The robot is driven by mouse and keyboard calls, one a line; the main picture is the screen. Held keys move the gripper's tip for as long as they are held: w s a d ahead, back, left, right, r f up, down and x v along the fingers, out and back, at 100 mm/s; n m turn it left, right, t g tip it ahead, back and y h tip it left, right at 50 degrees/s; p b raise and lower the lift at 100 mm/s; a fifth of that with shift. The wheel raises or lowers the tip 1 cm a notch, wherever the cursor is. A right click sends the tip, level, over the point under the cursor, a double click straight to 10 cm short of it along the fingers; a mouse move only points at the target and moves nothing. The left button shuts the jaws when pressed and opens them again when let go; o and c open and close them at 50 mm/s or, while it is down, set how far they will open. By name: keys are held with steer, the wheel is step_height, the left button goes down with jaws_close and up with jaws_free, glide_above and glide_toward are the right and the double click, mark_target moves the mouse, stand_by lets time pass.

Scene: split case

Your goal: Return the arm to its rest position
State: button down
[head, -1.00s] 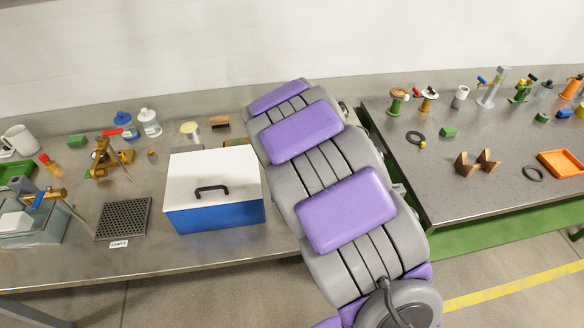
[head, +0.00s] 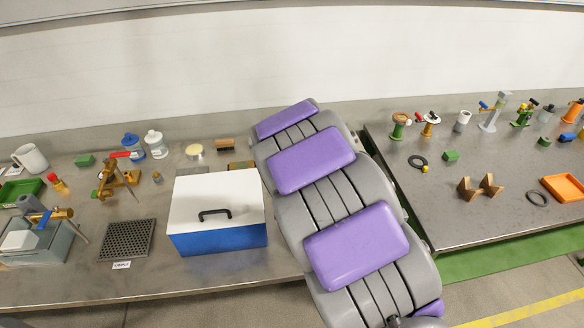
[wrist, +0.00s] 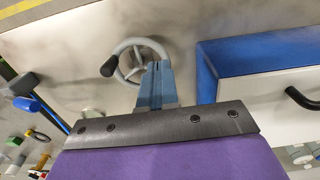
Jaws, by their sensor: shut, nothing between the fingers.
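My arm (head: 355,245), grey with purple pads, reaches from the bottom of the head view up to the bench, right of the case. My gripper is hidden behind the arm there. In the wrist view my gripper (wrist: 155,85) shows as two blue-grey fingers pressed together with nothing between them. The blue case (head: 218,238) with a white lid and black handle stands on the left bench, lid on. Its blue side (wrist: 262,55) also shows in the wrist view, right of the fingers and apart from them.
A grey handwheel (wrist: 138,62) with a black knob appears behind the fingertips. A perforated plate (head: 127,240), valves and bottles stand on the left bench (head: 90,285). The right bench (head: 440,215) holds wooden blocks (head: 480,187) and an orange tray (head: 563,188). A gap separates the benches.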

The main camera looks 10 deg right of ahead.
steer(key=shift+r, duration=0.1)
steer(key=s+d+r, duration=0.2)
steer(key=s+r, duration=0.3)
steer(key=s, duration=0.5)
steer(key=s+d+r+g, duration=0.1)
steer(key=s+r, duration=0.4)
steer(key=s, duration=0.5)
steer(key=s+d+r, duration=0.2)
steer(key=s+r, duration=0.3)
steer(key=s, duration=0.5)
steer(key=shift+s+d+g, duration=0.35)
steer(key=shift+d+g, duration=0.05)
steer(key=c, duration=1.8)
jaws_free()
